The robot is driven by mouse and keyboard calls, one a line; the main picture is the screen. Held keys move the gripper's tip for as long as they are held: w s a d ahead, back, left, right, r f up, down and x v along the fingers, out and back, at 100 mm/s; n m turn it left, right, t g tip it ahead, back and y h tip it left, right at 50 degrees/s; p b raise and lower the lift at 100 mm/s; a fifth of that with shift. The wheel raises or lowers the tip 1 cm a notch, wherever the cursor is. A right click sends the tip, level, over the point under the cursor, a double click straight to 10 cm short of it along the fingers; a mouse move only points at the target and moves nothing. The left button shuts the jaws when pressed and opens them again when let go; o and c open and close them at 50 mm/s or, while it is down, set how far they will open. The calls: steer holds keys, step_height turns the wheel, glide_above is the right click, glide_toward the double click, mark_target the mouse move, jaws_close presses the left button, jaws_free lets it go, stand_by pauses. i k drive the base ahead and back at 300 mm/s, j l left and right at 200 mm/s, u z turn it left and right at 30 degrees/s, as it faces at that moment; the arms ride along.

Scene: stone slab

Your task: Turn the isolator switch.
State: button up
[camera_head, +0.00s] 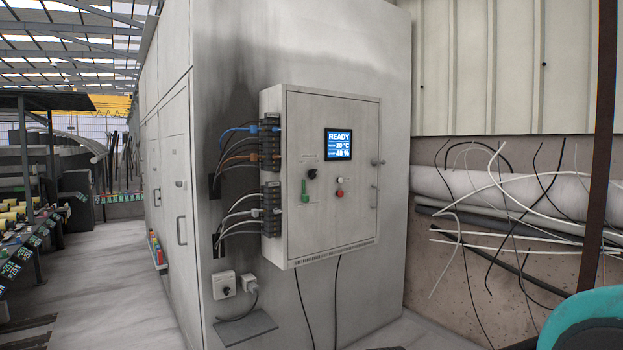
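A grey control box (333,225) is mounted on the side of a large pale cabinet. A small white switch box (223,285) with a dark rotary knob is fixed low on the cabinet, left of the control box. No readable label shows which of these is the isolator switch. Knob positions are too small to read surely. My gripper is not in view.
The door's blue screen (338,145) reads READY, 20 °C, 40 %. Coloured cables (240,135) enter the box's left side. A plug (250,283) with a cord sits beside the white box. Loose wires (500,200) and pipes fill the right wall.

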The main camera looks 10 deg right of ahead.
mark_target(313, 173)
steer(key=i+l+u, duration=0.1)
steer(key=i+l, duration=0.15)
steer(key=i+l+u, duration=0.15)
steer(key=i+l, duration=0.2)
steer(key=i+l+u, duration=0.1)
steer(key=i+l, duration=0.2)
steer(key=i+l+u, duration=0.15)
steer(key=i+l, duration=0.25)
steer(key=i+l+u, duration=0.1)
steer(key=i+l, duration=0.2)
steer(key=i+l+u, duration=0.15)
steer(key=i+l, duration=0.15)
steer(key=l, duration=0.2)
steer(key=i+l+u, duration=0.1)
steer(key=i+l, duration=0.15)
steer(key=l, duration=0.2)
steer(key=i+l+u, duration=0.1)
steer(key=i+l, duration=0.15)
steer(key=l, duration=0.2)
